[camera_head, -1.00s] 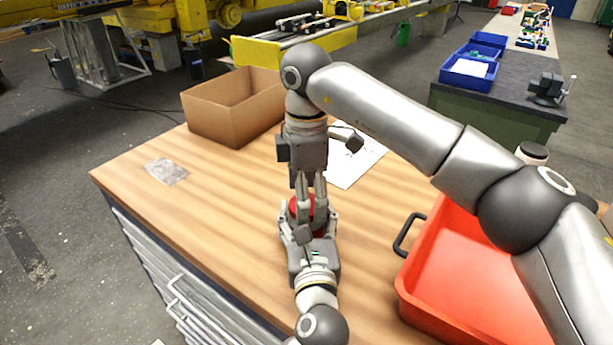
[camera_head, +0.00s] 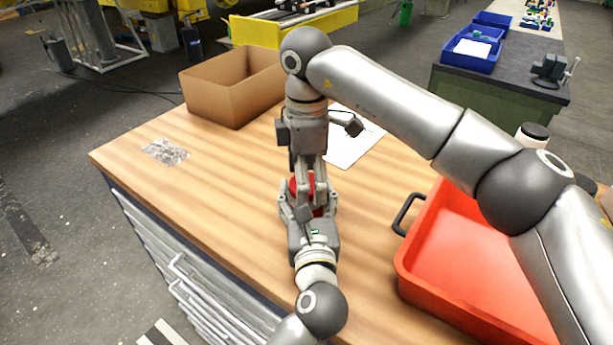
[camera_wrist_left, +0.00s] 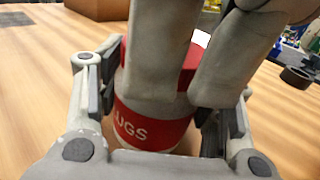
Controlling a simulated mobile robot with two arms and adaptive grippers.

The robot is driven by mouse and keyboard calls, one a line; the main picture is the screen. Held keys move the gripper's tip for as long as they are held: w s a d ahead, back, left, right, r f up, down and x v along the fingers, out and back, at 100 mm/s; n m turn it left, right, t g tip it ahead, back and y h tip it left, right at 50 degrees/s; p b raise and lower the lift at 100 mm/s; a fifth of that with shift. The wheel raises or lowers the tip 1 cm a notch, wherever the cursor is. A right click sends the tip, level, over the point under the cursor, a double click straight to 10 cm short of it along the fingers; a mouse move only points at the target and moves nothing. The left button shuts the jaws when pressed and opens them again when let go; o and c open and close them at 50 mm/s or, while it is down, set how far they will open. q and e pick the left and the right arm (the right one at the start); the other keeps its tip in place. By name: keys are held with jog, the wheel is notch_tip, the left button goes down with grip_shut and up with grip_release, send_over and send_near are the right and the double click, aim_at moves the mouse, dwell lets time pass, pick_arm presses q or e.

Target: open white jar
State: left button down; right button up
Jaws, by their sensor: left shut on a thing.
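A white jar with a red label (camera_wrist_left: 148,128) and a red lid (camera_wrist_left: 189,68) stands upright on the wooden worktop, mostly hidden by the grippers. The red lid also shows in the head view (camera_head: 312,183). My left gripper (camera_head: 308,208) reaches in low from the front and is shut around the jar's body, one finger on each side in the left wrist view (camera_wrist_left: 155,115). My right gripper (camera_head: 312,192) points straight down from above, its fingers at the lid and overlapping it. Whether they grip the lid is not clear.
A cardboard box (camera_head: 215,103) stands at the back left. A red-orange tray (camera_head: 407,270) with a black handle is on the right. A white container with a black lid (camera_head: 530,136) is behind it. A white sheet (camera_head: 348,150) lies behind the grippers. The worktop's left side is mostly clear.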

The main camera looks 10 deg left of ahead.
jog(key=shift+r, duration=3.85)
jog(key=shift+c, duration=0.3)
jog(key=shift+f, duration=3.85)
jog(key=c, duration=0.9)
jog(key=o, duration=1)
jog(key=shift+c, duration=0.2)
jog(key=shift+r, duration=0.1)
